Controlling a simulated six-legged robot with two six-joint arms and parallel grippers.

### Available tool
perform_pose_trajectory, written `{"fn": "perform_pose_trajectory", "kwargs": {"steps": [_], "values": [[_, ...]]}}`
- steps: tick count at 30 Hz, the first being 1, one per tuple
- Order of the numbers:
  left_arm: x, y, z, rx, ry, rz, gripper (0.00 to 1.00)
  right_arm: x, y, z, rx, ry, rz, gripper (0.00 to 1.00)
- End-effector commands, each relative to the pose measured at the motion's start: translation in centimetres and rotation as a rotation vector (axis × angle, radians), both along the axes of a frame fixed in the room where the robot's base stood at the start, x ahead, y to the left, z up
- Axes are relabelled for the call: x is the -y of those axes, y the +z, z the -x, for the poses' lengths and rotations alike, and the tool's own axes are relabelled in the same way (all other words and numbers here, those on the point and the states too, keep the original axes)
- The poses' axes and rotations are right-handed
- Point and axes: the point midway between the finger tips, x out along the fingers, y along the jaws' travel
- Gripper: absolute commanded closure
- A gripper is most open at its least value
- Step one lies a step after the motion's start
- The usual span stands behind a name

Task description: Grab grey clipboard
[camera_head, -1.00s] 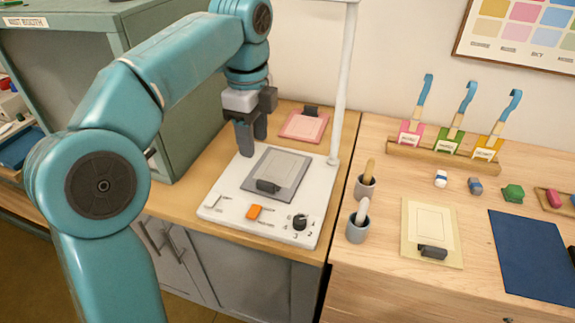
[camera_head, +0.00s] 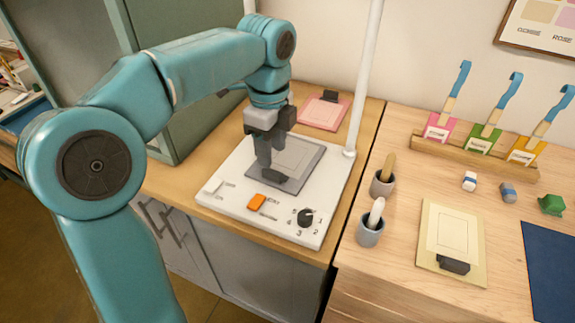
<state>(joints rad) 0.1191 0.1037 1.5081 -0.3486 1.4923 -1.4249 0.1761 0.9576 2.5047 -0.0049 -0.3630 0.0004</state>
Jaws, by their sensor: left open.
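The grey clipboard (camera_head: 300,163) lies flat on a white device panel with an orange switch and a black knob. Its dark clip (camera_head: 273,176) is at its near edge. My left gripper (camera_head: 264,165) points down over the left part of the clipboard, its fingertips close to the clip. It is open and holds nothing that I can see. The gripper hides part of the clipboard's left side. Whether the fingertips touch the clipboard, I cannot tell. My right gripper is not in view.
A pink clipboard (camera_head: 322,113) lies behind the white panel (camera_head: 230,196). A white post (camera_head: 364,80) rises at the panel's right. Two grey cups (camera_head: 370,233) with tools stand to the right, beside a cream clipboard (camera_head: 436,228). A green cabinet (camera_head: 190,120) stands behind my left arm.

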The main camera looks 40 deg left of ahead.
Motion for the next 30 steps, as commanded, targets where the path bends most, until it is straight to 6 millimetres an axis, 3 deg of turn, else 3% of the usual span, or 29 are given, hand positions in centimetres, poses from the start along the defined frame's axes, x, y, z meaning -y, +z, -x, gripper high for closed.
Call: {"fn": "perform_pose_trajectory", "kwargs": {"steps": [5, 13, 22, 26, 27, 30], "values": [[0.0, -1.4, -0.1, -0.001, 0.001, 0.0, 0.53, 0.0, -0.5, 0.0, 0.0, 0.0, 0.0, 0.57], [-0.1, -5.5, -0.3, -0.001, 0.001, 0.0, 0.53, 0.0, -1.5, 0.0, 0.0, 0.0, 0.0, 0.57], [-0.2, -5.9, -0.4, 0.001, 0.001, 0.001, 0.53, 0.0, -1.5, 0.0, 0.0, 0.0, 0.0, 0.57], [-0.2, -5.9, -0.4, 0.001, 0.001, 0.001, 0.95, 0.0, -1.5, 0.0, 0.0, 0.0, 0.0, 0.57], [-0.2, -5.9, -0.4, 0.001, 0.001, 0.001, 1.0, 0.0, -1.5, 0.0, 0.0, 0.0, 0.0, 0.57], [-0.2, -5.9, -0.4, 0.002, 0.001, 0.0, 1.0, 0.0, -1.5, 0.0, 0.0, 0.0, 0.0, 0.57]]}}
